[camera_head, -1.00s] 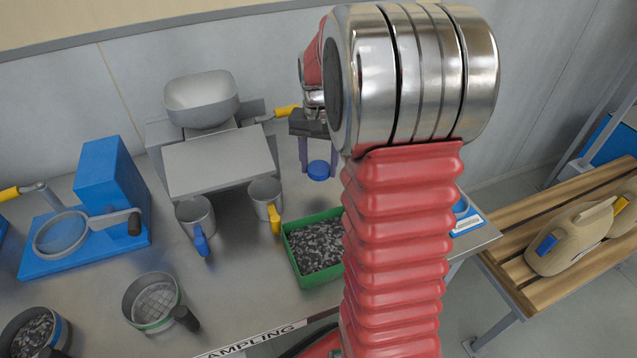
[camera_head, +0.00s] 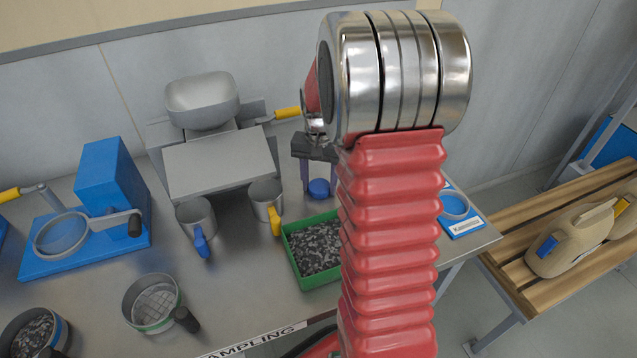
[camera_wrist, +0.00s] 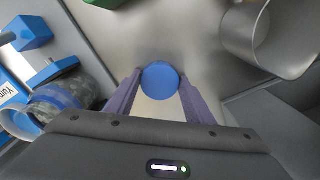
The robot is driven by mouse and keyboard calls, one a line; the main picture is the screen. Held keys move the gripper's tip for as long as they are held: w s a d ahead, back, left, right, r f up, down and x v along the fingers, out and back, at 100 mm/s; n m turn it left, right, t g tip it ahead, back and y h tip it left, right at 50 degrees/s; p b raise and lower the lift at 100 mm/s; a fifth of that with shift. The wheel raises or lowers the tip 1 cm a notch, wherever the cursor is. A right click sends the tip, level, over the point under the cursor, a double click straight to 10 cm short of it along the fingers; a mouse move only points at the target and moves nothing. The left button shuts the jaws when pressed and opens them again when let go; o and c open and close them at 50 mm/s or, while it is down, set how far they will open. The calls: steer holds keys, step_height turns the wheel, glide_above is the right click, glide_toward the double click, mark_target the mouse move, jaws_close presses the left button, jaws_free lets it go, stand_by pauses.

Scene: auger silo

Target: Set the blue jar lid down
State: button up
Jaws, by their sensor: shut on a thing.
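The blue jar lid (camera_head: 319,188) is a small round blue disc, seen low between the purple fingers of my gripper (camera_head: 319,179) in the head view. In the wrist view the lid (camera_wrist: 160,80) sits between the two fingertips of my gripper (camera_wrist: 160,84), which is shut on it. Below it is the grey metal bench (camera_head: 240,270), behind the green tray. I cannot tell whether the lid touches the bench.
A green tray (camera_head: 289,258) of dark grains stands in front of the lid, partly behind my arm. Two metal cups (camera_head: 196,214) with blue and yellow handles stand to the left. In the wrist view a jar of grains (camera_wrist: 70,90) is left and a metal cup (camera_wrist: 240,32) right.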

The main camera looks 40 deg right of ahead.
mark_target(319, 186)
steer(key=shift+s+f, duration=0.1)
steer(key=shift+f, duration=0.2)
steer(key=shift+s+f, duration=0.15)
steer(key=shift+f, duration=0.3)
steer(key=o, duration=1.4)
steer(key=shift+c, duration=0.2)
steer(key=shift+o, duration=0.3)
steer(key=shift+d, duration=0.1)
step_height(319, 186, up, 14)
steer(key=shift+w+f, duration=0.2)
steer(key=shift+f, duration=0.05)
